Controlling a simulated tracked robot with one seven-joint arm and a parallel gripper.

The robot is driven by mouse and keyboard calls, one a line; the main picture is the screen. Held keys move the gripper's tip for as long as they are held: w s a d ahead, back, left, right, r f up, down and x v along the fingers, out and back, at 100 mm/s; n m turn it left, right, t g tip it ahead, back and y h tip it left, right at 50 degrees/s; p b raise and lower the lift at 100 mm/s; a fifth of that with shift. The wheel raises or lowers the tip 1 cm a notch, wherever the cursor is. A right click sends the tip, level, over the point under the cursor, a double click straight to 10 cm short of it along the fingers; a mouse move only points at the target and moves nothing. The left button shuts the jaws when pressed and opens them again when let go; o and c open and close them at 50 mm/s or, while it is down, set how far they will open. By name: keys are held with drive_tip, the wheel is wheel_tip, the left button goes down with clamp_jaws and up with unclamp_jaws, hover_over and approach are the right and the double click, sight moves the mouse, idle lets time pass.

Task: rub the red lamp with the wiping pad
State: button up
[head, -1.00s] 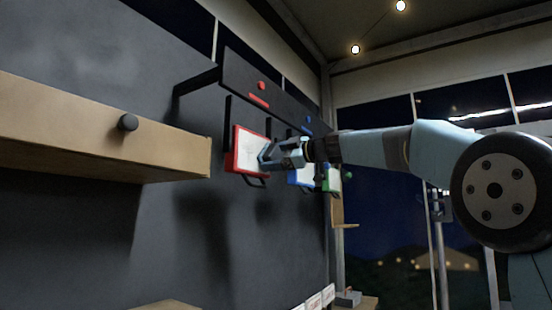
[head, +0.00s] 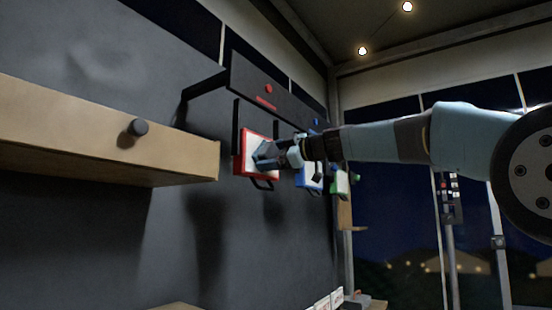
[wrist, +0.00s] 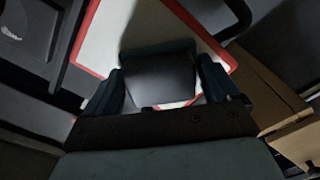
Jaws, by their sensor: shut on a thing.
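The red lamp (head: 246,165) is a white panel in a red frame, hung on the dark wall at mid-picture. It also fills the upper middle of the wrist view (wrist: 100,50). My gripper (head: 262,156) is in front of its face, reaching in from the right. In the wrist view my gripper (wrist: 160,85) is shut on a dark grey block, the wiping pad (wrist: 158,75). The pad overlaps the lamp's white face; whether it touches I cannot tell. My gripper hides part of the lamp's right side in the head view.
A blue-framed lamp (head: 311,182) and a green one (head: 340,184) hang farther along the wall. A black bar (head: 280,92) with coloured marks is above them. A wooden cabinet (head: 90,135) with a dark knob (head: 138,127) juts out at left.

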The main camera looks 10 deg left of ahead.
sight(251, 154)
drive_tip(key=shift+s+a, duration=0.3)
drive_tip(key=shift+s, duration=0.45)
drive_tip(key=shift+s+a, duration=0.35)
drive_tip(key=shift+s, duration=0.4)
drive_tip(key=shift+s+a, duration=0.3)
drive_tip(key=shift+s, duration=0.45)
drive_tip(key=shift+d, duration=0.1)
drive_tip(key=shift+v, duration=2.95)
drive_tip(key=v, duration=0.3)
drive_tip(key=shift+w, duration=0.1)
